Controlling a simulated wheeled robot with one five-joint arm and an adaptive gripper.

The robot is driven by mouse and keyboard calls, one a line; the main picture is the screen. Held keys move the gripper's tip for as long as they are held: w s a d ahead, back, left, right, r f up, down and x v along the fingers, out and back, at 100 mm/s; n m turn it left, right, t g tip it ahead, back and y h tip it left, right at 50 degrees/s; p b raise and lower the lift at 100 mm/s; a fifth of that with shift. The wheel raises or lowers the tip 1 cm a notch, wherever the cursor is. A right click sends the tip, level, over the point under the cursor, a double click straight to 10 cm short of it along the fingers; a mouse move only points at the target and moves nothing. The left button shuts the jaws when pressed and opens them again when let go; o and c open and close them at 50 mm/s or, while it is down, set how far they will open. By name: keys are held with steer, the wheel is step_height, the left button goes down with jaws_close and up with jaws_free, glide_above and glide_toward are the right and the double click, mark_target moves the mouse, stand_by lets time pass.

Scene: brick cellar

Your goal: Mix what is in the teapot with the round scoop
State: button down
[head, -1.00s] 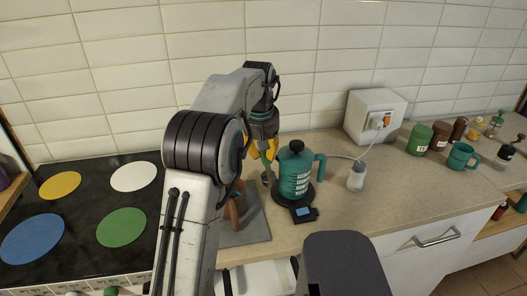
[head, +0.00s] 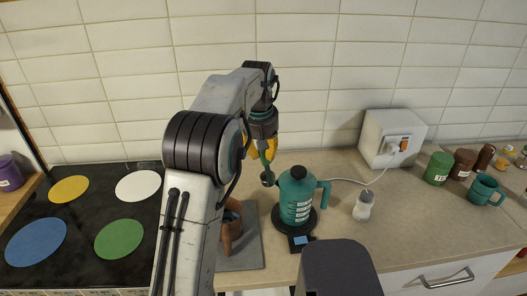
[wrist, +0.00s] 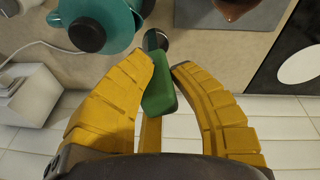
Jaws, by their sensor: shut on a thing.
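My gripper (wrist: 160,75) is shut on the green handle (wrist: 158,92) of the round scoop. The scoop's round metal end (head: 267,179) hangs down, left of the teal pot with black lid (head: 297,198), apart from it in the picture. The pot stands on a black base with a small display, and also shows in the wrist view (wrist: 112,22). A brown vessel (head: 232,236) stands on a grey mat (head: 249,251), partly hidden by my arm; its rounded edge shows in the wrist view (wrist: 235,8). I cannot tell which vessel is the teapot, nor see inside either.
A dark hob (head: 85,218) with coloured discs lies left. A white socket box (head: 392,138) with a cord and a small white jar (head: 363,205) stand right of the teal pot. Canisters and a teal mug (head: 485,190) are farther right. The tiled wall is close behind.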

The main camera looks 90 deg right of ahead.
steer(key=shift+w+d+r, duration=0.1)
steer(key=shift+w+d, duration=0.05)
steer(key=shift+w, duration=0.1)
steer(key=w+r+n+y+p, duration=0.1)
steer(key=w+r+n+p, duration=0.15)
steer(key=w+r, duration=0.5)
steer(key=w+a+f+m+p, duration=0.1)
steer(key=w+a+m, duration=0.4)
steer(key=m, duration=1.3)
steer(key=shift+w+a+f+m+t+y+p, duration=0.25)
steer(key=shift+a+f+m+t+y+p, duration=0.1)
steer(key=shift+a+p, duration=0.25)
step_height(320, 180, down, 14)
steer(key=b, duration=0.6)
steer(key=shift+f, duration=0.25)
